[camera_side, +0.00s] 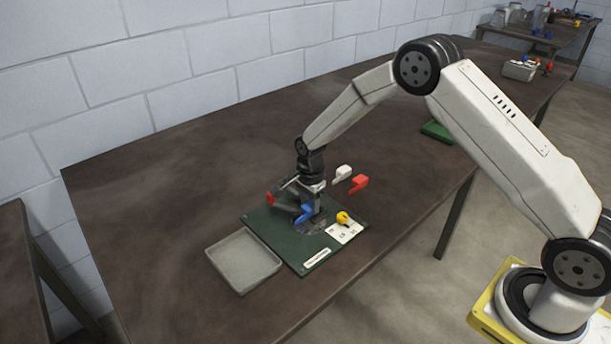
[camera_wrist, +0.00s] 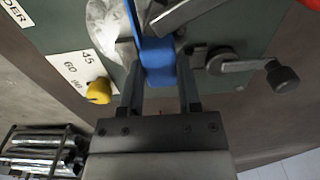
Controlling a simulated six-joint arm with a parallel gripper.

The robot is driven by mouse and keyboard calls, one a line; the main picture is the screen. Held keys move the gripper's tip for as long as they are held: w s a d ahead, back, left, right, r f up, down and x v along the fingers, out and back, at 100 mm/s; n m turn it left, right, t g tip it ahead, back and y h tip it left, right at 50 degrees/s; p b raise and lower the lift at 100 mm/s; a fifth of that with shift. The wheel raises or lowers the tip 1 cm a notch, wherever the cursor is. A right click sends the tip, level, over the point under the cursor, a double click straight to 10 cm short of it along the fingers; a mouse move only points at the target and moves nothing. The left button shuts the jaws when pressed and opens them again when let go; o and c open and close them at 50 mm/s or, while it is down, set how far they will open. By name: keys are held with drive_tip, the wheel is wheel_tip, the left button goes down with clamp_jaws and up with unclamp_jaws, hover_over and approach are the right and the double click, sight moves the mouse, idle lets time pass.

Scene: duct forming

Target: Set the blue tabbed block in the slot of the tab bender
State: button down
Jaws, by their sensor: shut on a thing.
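The blue tabbed block (camera_wrist: 157,62) is between the fingers of my gripper (camera_wrist: 158,95) in the wrist view, with its thin tab pointing away from my gripper. In the side view the blue block (camera_side: 306,213) shows at the fingertips, over the tab bender. My gripper (camera_side: 314,205) points down and is shut on the block. The tab bender (camera_side: 315,258) is a green plate with a grey mechanism and a red-ended handle. The slot is hidden by the block and my gripper. I cannot tell whether the block touches the bender.
A yellow knob (camera_side: 343,217) sits on a white angle scale on the plate. A white block (camera_side: 342,173) and a red block (camera_side: 358,183) lie behind it. A grey tray (camera_side: 244,286) is at the left. The left part of the table (camera_side: 150,190) is clear.

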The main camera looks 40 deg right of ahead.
idle(0.4)
drive_tip(key=shift+c, duration=1.1)
unclamp_jaws()
drive_tip(key=shift+r, duration=0.1)
drive_tip(key=shift+r, duration=3.85)
drive_tip(key=shift+s, duration=0.1)
drive_tip(key=shift+s+r, duration=0.15)
drive_tip(key=s+r+n+t, duration=0.1)
drive_tip(key=s+r+n, duration=0.1)
drive_tip(key=s+n, duration=0.7)
drive_tip(key=s+r+n+t, duration=0.1)
drive_tip(key=s+r+n, duration=0.2)
drive_tip(key=s+n, duration=0.6)
drive_tip(key=s, duration=0.5)
drive_tip(key=shift+s+r+t, duration=0.15)
drive_tip(key=shift+r+t, duration=0.15)
drive_tip(key=shift+r, duration=0.05)
